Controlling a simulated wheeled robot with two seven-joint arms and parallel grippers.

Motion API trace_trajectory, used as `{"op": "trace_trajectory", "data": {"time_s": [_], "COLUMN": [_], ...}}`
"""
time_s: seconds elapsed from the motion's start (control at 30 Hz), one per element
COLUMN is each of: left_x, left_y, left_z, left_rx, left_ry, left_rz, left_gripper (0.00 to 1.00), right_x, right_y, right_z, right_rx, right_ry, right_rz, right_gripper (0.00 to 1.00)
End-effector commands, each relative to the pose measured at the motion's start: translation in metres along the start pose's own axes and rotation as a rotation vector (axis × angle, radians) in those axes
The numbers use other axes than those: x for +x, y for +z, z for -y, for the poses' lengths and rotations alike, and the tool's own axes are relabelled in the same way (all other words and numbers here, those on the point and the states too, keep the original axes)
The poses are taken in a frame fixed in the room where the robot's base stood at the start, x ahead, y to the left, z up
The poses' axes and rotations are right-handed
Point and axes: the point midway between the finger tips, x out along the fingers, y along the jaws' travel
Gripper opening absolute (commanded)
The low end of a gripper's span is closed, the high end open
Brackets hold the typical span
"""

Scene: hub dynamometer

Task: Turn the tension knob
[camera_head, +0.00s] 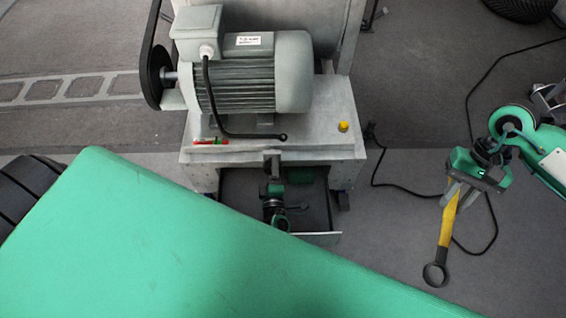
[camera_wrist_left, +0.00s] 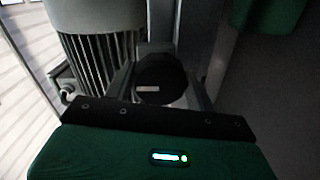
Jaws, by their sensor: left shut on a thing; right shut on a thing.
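A black knob (camera_wrist_left: 160,72) with a small light mark fills the space between the fingers of my left gripper (camera_wrist_left: 160,88) in the left wrist view. In the head view my left gripper (camera_head: 273,172) is at the front edge of the grey motor bench (camera_head: 325,108), where it largely hides the knob. It is shut on the knob. My right gripper (camera_head: 462,188) hangs at the right, away from the bench. It is shut on the yellow handle of a ring-ended wrench (camera_head: 446,224), whose dark ring points down.
A grey motor (camera_head: 245,80) with a belt (camera_head: 149,60) at its left stands on the bench. A green surface (camera_head: 190,250) fills the foreground. Black cables cross the right floor.

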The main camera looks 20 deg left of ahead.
Motion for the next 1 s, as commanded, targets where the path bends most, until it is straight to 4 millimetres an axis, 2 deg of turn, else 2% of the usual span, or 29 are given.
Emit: {"op": "trace_trajectory", "data": {"time_s": [0.03, 0.1, 0.13, 0.47, 0.8, 1.0], "left_x": [-0.001, -0.001, -0.001, -0.005, -0.058, -0.074], "left_y": [0.002, 0.002, 0.001, 0.000, 0.001, 0.002], "left_z": [0.001, 0.001, 0.001, 0.000, 0.000, 0.000], "left_rx": [-0.001, -0.001, -0.001, -0.001, -0.001, -0.001], "left_ry": [-0.002, -0.002, -0.002, -0.002, -0.003, -0.001], "left_rz": [0.004, 0.003, 0.003, 0.001, 0.003, 0.003], "left_gripper": [0.61, 0.75, 0.77, 0.77, 0.77, 0.77], "right_x": [0.000, 0.000, 0.000, -0.001, -0.007, -0.008], "right_y": [0.000, 0.000, 0.000, 0.000, 0.003, 0.003], "right_z": [0.000, 0.000, 0.000, 0.000, 0.000, 0.000], "right_rx": [0.000, 0.000, 0.000, 0.000, 0.000, 0.000], "right_ry": [0.000, 0.000, 0.000, 0.000, 0.000, 0.000], "right_rz": [0.000, 0.000, 0.000, 0.000, 0.000, 0.000], "right_gripper": [0.00, 0.00, 0.00, 0.00, 0.00, 0.00]}}
